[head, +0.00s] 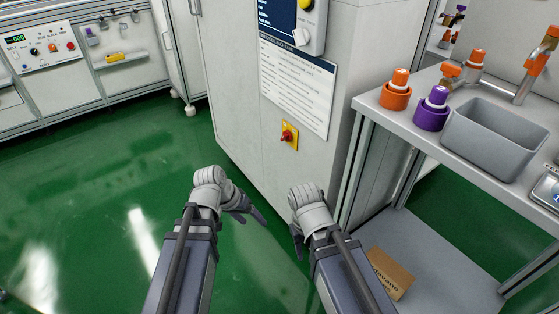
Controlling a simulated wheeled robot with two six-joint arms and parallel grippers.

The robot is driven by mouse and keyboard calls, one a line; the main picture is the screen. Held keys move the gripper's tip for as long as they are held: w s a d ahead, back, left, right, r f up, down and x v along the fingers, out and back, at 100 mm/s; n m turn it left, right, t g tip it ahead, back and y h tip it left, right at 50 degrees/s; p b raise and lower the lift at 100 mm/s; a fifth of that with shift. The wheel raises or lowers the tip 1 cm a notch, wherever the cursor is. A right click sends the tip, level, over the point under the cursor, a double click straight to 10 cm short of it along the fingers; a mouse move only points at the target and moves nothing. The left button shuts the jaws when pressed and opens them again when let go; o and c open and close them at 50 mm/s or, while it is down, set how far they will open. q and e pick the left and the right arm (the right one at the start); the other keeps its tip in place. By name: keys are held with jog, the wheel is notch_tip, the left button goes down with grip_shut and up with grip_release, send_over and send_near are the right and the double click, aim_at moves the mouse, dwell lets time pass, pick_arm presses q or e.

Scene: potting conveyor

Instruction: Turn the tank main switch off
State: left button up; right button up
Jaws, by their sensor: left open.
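A rotary switch (289,135) with a red knob on a yellow plate is on the side of the pale grey cabinet (232,90). It looks like the main switch, but its on or off position is too small to tell. My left gripper (247,211) is open and empty, in front of the cabinet and below and left of the switch. My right gripper (297,242) hangs lower, near the cabinet's bottom edge, mostly hidden behind its own wrist. Neither gripper touches the switch.
A printed notice (295,88) and a control panel are above the switch. To the right, a metal bench (405,122) holds orange and purple bottles and a grey basin (495,138). A cardboard box (390,274) lies on its lower shelf. The green floor (90,190) at left is clear.

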pick_arm(q)
jog(key=w+d+r+m+t+h, duration=0.2)
jog(key=w+d+r+t+h, duration=0.15)
jog(key=w+h, duration=0.2)
jog(key=m+t+h, duration=0.2)
jog(key=t+h, duration=0.3)
jog(key=t, duration=0.1)
send_near(282, 138)
jog(key=shift+g+y, duration=0.25)
jog(key=shift+r+b+x, duration=0.2)
jog(key=shift+x, duration=2.05)
jog(key=shift+r+b+x, duration=0.15)
jog(key=shift+b+x, duration=0.05)
jog(key=shift+x, duration=2.1)
grip_shut()
